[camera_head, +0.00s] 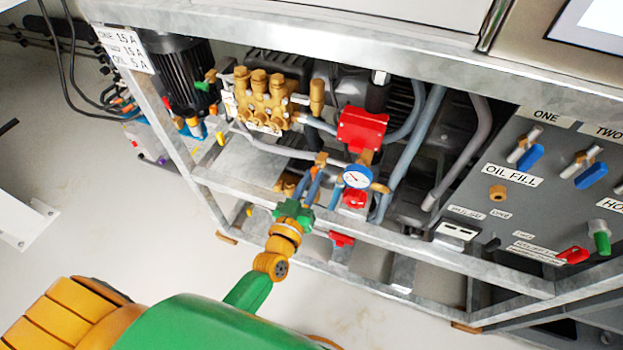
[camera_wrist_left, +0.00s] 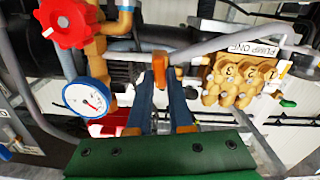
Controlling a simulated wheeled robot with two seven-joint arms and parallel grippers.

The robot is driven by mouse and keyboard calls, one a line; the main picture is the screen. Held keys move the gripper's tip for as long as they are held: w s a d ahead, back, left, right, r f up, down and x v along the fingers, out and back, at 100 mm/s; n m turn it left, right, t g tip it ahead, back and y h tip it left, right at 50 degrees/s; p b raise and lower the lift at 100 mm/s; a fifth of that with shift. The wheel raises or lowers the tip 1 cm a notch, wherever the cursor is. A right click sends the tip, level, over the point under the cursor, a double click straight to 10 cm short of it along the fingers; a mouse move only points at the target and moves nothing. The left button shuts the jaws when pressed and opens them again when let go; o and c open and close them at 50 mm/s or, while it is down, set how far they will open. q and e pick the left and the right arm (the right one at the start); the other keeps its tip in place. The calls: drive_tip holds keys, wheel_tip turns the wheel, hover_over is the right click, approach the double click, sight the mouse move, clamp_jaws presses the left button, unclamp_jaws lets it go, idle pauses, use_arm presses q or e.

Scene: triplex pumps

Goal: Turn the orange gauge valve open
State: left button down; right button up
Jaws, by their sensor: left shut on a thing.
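The orange gauge valve (camera_head: 321,158) is a small orange handle beside the round blue-rimmed gauge (camera_head: 357,177). My left gripper (camera_head: 315,180) reaches it from the front of the frame, and its blue fingers are shut on the handle. In the left wrist view the orange handle (camera_wrist_left: 160,70) stands upright between the fingertips of the left gripper (camera_wrist_left: 161,88). The gauge (camera_wrist_left: 87,99) is to the left there, with a white face. The fingers hide the lower part of the handle. My right gripper is in neither view.
A red box (camera_head: 362,129) and a brass pump head (camera_head: 262,98) sit behind the valve. A red handwheel (camera_wrist_left: 68,22) is close to the gauge in the wrist view. A metal frame rail (camera_head: 400,240) runs in front. The control panel (camera_head: 550,200) stands at right.

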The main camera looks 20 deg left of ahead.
use_arm(q)
drive_tip(key=n, duration=0.3)
drive_tip(key=shift+f+n, duration=0.1)
drive_tip(key=shift+n, duration=0.3)
drive_tip(key=n, duration=0.4)
drive_tip(key=shift+a+f+n, duration=0.1)
drive_tip(key=shift+n, duration=0.2)
drive_tip(key=n+b, duration=0.1)
drive_tip(key=n, duration=0.3)
drive_tip(key=shift+f+n, duration=0.1)
drive_tip(key=shift+n, duration=1.6)
drive_tip(key=shift+b, duration=0.3)
drive_tip(key=c, duration=0.8)
unclamp_jaws()
